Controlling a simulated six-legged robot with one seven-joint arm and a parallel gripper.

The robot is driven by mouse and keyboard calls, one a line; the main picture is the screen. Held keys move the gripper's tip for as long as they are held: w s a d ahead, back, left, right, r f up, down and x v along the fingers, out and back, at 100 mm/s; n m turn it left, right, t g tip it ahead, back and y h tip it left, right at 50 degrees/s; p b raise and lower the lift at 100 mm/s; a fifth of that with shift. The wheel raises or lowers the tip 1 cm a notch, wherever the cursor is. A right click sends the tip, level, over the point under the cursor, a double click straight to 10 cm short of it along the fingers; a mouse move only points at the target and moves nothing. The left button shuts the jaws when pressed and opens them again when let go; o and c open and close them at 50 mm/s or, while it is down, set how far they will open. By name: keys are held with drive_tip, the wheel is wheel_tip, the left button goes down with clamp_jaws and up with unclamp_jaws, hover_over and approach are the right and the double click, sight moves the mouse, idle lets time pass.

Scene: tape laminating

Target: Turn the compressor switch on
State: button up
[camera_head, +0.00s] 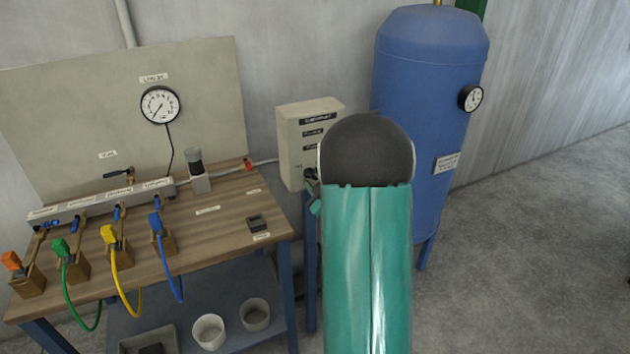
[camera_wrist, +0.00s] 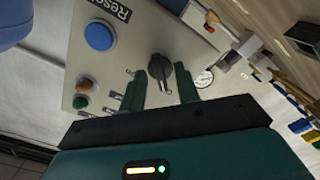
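The beige compressor control box (camera_head: 297,152) stands between the workbench and the blue tank, partly hidden by my green arm. In the wrist view the box face (camera_wrist: 128,55) fills the upper middle, tilted. It carries a black rotary switch (camera_wrist: 160,66), a large blue button labelled Reset (camera_wrist: 99,36), and small green and amber-red lamps. My gripper (camera_wrist: 161,76) faces the box with its two fingers apart. The switch knob shows between the fingertips; whether they touch it I cannot tell. In the head view only a bit of my gripper (camera_head: 313,190) shows beside my arm.
The blue tank (camera_head: 425,95) with a gauge stands behind my arm at right. The wooden workbench (camera_head: 215,228) at left holds coloured hoses, a manifold and a small black block. A pressure gauge (camera_head: 160,104) is on the backboard. The grey floor at right is clear.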

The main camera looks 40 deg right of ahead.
clamp_jaws()
drive_tip(key=shift+m, duration=0.3)
drive_tip(key=m, duration=0.3)
drive_tip(key=shift+m, duration=0.3)
drive_tip(key=m, duration=0.4)
drive_tip(key=shift+w+m, duration=0.1)
drive_tip(key=shift+m, duration=0.2)
drive_tip(key=m, duration=0.4)
drive_tip(key=shift+a+m, duration=0.1)
drive_tip(key=shift+m, duration=0.2)
drive_tip(key=shift+r+m, duration=0.1)
drive_tip(key=shift+m, duration=2.1)
